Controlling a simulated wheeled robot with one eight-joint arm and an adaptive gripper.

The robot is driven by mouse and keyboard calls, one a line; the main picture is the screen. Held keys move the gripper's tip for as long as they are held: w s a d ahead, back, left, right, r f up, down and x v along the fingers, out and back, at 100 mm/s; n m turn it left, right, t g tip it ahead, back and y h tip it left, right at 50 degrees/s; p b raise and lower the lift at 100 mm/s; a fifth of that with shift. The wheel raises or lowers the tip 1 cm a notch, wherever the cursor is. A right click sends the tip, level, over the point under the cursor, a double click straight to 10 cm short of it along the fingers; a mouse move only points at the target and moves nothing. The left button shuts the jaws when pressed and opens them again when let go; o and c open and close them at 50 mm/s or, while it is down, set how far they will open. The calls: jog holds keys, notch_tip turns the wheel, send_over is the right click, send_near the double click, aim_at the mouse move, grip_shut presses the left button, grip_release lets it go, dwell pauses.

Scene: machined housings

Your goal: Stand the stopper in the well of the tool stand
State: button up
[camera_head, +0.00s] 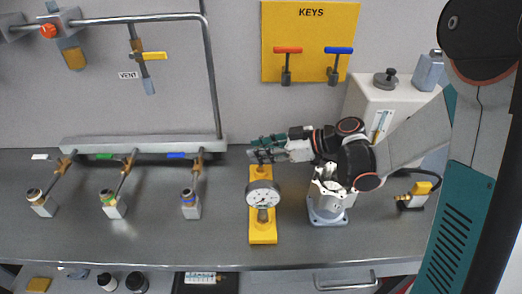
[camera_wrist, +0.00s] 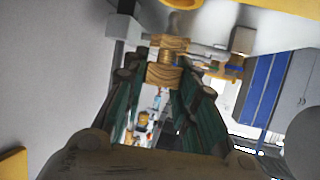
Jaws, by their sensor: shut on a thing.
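My gripper (camera_head: 256,152) reaches in from the right and lies over the far end of a yellow stand with a round dial gauge, which I take for the tool stand (camera_head: 262,236). In the wrist view my gripper (camera_wrist: 165,85) is shut on a brass, spool-shaped piece, which I take for the stopper (camera_wrist: 166,73). In the head view my fingers largely hide that piece. The well cannot be made out clearly in either view.
Brass valves (camera_head: 113,208) on grey blocks stand to the left, below a horizontal grey manifold (camera_head: 140,144). A yellow KEYS board (camera_head: 310,60) hangs on the wall. The grey bench (camera_head: 350,250) is clear at front right. A yellow-and-grey fitting (camera_head: 415,196) lies at right.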

jog(key=shift+f+b, duration=0.9)
jog(key=shift+f, duration=0.3)
jog(key=shift+s+f, duration=0.1)
jog(key=shift+f, duration=0.55)
dwell(0.3)
jog(key=o, duration=1.2)
jog(key=shift+f, duration=0.1)
jog(key=shift+d, duration=0.1)
jog(key=v, duration=1.2)
jog(key=shift+r, duration=0.2)
